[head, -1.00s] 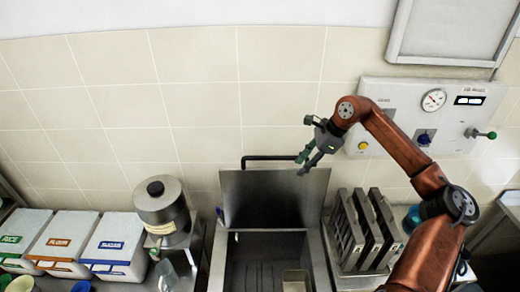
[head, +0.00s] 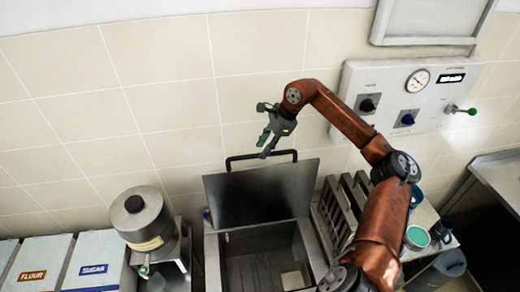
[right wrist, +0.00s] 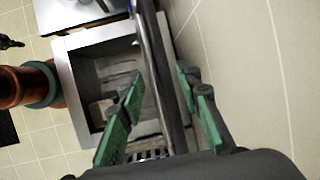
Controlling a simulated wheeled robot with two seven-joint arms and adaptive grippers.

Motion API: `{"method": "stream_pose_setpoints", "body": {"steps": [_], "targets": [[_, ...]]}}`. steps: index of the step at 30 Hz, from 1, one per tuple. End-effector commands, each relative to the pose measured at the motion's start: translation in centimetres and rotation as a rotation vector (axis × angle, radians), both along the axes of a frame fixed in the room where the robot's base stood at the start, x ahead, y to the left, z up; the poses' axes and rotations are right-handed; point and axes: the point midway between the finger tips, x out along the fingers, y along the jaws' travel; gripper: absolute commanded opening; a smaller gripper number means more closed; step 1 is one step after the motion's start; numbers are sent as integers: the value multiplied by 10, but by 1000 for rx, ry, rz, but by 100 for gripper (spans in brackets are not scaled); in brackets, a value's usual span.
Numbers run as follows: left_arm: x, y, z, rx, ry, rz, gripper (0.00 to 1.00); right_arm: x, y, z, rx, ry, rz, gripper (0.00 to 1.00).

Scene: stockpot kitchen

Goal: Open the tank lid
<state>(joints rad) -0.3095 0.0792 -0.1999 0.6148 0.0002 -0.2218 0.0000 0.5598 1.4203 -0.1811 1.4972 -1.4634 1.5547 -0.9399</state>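The tank (head: 212,262) is an open steel basin in the counter. Its lid (head: 258,192) stands raised, close to upright, at the back of the tank, with a black bar handle (head: 236,158) along its top. My right gripper (head: 265,147) is just above and in front of the handle, with its green fingers spread. In the right wrist view, the fingers (right wrist: 160,80) are apart, with the lid (right wrist: 152,50) edge-on between them; I cannot tell whether they touch it. The tank opening (right wrist: 85,75) shows to the left. My left gripper is not in view.
A steel pot-like container (head: 140,215) and labelled white bins (head: 95,260) stand left of the tank. A rack of upright metal plates (head: 335,212) stands close on its right. A control panel (head: 400,110) hangs on the tiled wall.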

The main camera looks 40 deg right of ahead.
Motion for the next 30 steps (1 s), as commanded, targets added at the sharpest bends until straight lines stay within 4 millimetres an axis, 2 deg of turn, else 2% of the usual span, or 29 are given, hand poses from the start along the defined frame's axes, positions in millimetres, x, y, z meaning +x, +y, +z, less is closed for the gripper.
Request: {"method": "stream_pose_setpoints", "body": {"steps": [2,5,13,17,30], "targets": [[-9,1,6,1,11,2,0,4,5,-9,3,1,2,32],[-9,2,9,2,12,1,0,7,7,-18,2,0,2,32],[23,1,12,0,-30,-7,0,9,7,-27,0,-1,-1,32],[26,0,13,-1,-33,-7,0,8,7,-27,0,0,-2,31],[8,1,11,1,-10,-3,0,7,6,-27,0,0,-3,1]]}}
